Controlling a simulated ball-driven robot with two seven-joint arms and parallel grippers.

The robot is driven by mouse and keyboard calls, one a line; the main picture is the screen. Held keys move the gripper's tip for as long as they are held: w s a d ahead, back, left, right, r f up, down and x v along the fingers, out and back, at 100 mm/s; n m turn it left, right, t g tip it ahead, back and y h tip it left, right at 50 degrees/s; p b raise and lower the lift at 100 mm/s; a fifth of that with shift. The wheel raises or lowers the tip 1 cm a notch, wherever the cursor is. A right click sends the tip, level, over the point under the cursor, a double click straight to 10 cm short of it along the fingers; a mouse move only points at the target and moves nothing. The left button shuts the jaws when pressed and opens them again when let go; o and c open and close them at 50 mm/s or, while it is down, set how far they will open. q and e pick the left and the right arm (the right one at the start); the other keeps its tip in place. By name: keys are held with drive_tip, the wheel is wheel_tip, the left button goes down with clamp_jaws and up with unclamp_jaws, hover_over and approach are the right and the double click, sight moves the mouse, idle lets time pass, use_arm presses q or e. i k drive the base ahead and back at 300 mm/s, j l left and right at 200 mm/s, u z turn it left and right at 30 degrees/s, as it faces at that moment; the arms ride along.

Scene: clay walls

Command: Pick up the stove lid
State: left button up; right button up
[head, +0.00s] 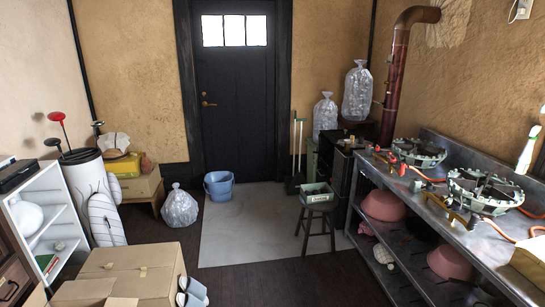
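I cannot make out a separate stove lid. A dark stove (342,165) stands in the back right corner below a brown stovepipe (396,75). Two round gas burners, a far one (418,152) and a near one (485,191), sit on the metal counter at the right. Neither of my grippers shows in the head view.
A black stool (318,225) holding a small green crate stands before the stove. A blue bucket (219,187) and a filled clear bag (180,208) sit near the door. Cardboard boxes (118,275) and a white shelf (45,225) fill the left. The middle floor is clear.

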sight(345, 134)
drive_tip(key=i, duration=2.75)
drive_tip(key=i+z, duration=0.1)
drive_tip(key=i, duration=0.65)
drive_tip(key=i+j+z, duration=0.1)
drive_tip(key=i, duration=0.6)
drive_tip(key=i+j+z, duration=0.1)
drive_tip(key=i+z, duration=0.3)
drive_tip(key=i+j+z, duration=0.2)
drive_tip(key=z, duration=0.15)
drive_tip(key=i+j+z, duration=0.55)
drive_tip(key=z, duration=0.25)
drive_tip(key=j, duration=0.1)
